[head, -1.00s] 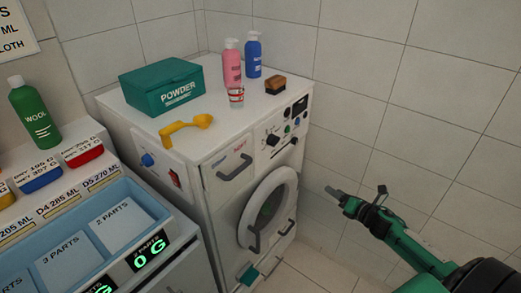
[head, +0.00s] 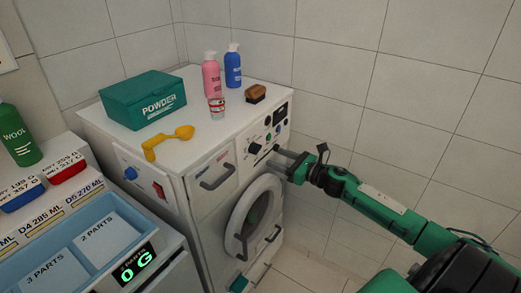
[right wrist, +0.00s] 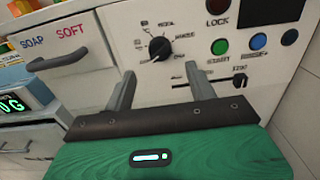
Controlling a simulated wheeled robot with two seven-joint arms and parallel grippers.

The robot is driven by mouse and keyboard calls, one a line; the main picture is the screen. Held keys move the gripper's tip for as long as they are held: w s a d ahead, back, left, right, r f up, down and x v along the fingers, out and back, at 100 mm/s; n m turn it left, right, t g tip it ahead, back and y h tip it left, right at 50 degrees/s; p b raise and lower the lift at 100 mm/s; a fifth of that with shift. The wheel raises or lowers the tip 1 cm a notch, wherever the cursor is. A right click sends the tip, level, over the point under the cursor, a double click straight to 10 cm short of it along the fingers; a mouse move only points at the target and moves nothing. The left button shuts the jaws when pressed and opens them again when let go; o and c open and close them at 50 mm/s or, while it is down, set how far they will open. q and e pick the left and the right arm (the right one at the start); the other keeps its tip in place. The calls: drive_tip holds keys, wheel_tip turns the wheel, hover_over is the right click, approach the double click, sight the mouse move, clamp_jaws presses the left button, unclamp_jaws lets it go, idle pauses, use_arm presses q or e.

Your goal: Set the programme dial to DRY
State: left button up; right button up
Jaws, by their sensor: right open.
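The programme dial (right wrist: 159,48) is a black round knob with a pale pointer line on the white washer panel, with small labels around it that are too blurred to read. In the head view the dial (head: 255,148) sits left of the coloured buttons. My right gripper (right wrist: 162,80) is open and empty, its two grey fingers pointing at the panel, spread on either side below the dial and apart from it. In the head view the right gripper (head: 279,157) is close in front of the panel. My left gripper is not in view.
The drawer handle (right wrist: 57,60) juts out at left. The round door (head: 254,215) is below. Bottles and a powder box (head: 143,98) stand on top.

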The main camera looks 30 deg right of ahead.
sight(256, 149)
use_arm(q)
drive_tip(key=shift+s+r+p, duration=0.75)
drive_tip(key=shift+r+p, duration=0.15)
drive_tip(key=shift+p, duration=0.1)
use_arm(e)
drive_tip(key=x, duration=0.7)
drive_tip(key=shift+w, duration=0.35)
drive_tip(key=shift+a, duration=0.1)
drive_tip(key=c, duration=1)
